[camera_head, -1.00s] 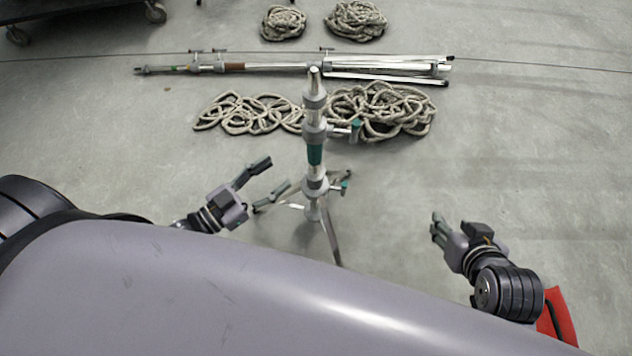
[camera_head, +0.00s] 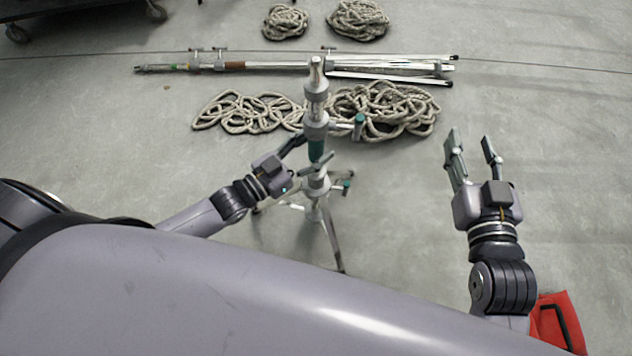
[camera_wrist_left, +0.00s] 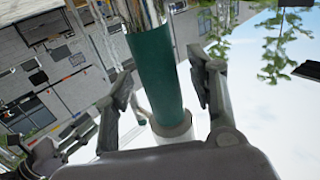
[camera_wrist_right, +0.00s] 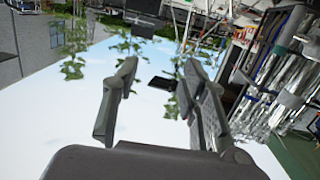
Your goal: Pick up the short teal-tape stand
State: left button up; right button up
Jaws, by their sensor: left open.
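The short stand (camera_head: 317,107) stands upright in the middle of the head view, a silver column on spread legs with grey collars and teal knobs. Its teal tape band (camera_head: 316,150) is partly covered by my left gripper. My left gripper (camera_head: 308,152) is open at the band's height. In the left wrist view the teal band (camera_wrist_left: 155,75) rises between the two open fingers (camera_wrist_left: 160,95), with a gap visible on either side. My right gripper (camera_head: 472,145) is open and empty, to the right of the stand. In the right wrist view nothing is between its fingers (camera_wrist_right: 158,95).
Coiled ropes (camera_head: 248,112) and (camera_head: 385,110) lie on the floor behind the stand, with two more coils farther back. A long folded silver stand (camera_head: 290,66) lies beyond. A red item (camera_head: 560,318) is at the lower right. The floor between stand and right gripper is clear.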

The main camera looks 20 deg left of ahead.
pick_arm(q)
jog(key=shift+w+d, duration=0.2)
jog(key=shift+w, duration=0.15)
jog(key=shift+c, duration=0.4)
grip_shut()
dwell(0.4)
jog(key=shift+w+r, duration=0.1)
jog(key=shift+r, duration=0.25)
